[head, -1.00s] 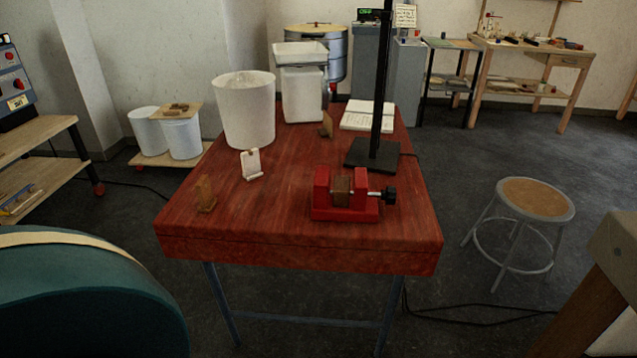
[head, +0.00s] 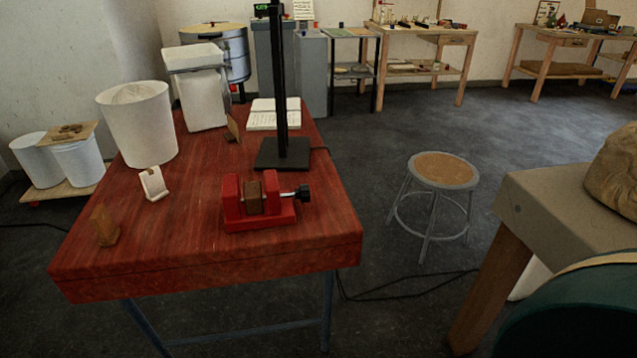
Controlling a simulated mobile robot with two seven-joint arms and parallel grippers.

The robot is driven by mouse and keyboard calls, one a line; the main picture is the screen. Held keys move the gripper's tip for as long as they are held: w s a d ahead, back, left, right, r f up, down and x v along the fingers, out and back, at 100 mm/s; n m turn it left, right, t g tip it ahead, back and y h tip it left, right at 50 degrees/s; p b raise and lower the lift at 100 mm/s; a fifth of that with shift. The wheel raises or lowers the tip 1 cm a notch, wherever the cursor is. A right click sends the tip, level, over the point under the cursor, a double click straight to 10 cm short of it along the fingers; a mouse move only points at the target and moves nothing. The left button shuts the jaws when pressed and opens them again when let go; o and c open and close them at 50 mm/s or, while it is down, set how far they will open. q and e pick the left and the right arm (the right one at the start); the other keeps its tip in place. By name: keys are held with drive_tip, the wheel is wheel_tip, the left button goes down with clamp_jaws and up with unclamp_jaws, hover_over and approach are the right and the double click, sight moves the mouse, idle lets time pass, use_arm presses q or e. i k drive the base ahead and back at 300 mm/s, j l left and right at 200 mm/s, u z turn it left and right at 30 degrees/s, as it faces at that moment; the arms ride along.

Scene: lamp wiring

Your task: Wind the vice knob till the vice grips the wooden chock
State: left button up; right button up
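A red vice (head: 259,222) sits near the front right of the red wooden table (head: 190,240). The wooden chock (head: 252,196) stands between its jaws. From here I cannot tell whether the jaws touch the chock. The black vice knob (head: 302,193) sticks out on the right side of the vice on a short metal screw. Nothing is touching the knob. Neither of my grippers is in the head view.
A black lamp stand (head: 282,150) rises just behind the vice. A stool (head: 443,170) and a grey-topped bench (head: 550,200) are right of the table.

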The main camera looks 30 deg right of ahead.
sight(301, 193)
drive_tip(key=i+l, duration=0.1)
drive_tip(key=l, duration=0.35)
drive_tip(key=i+l, duration=0.15)
drive_tip(key=l, duration=0.3)
drive_tip(key=i+l, duration=0.1)
drive_tip(key=l, duration=0.3)
drive_tip(key=i+l, duration=0.15)
drive_tip(key=l, duration=0.3)
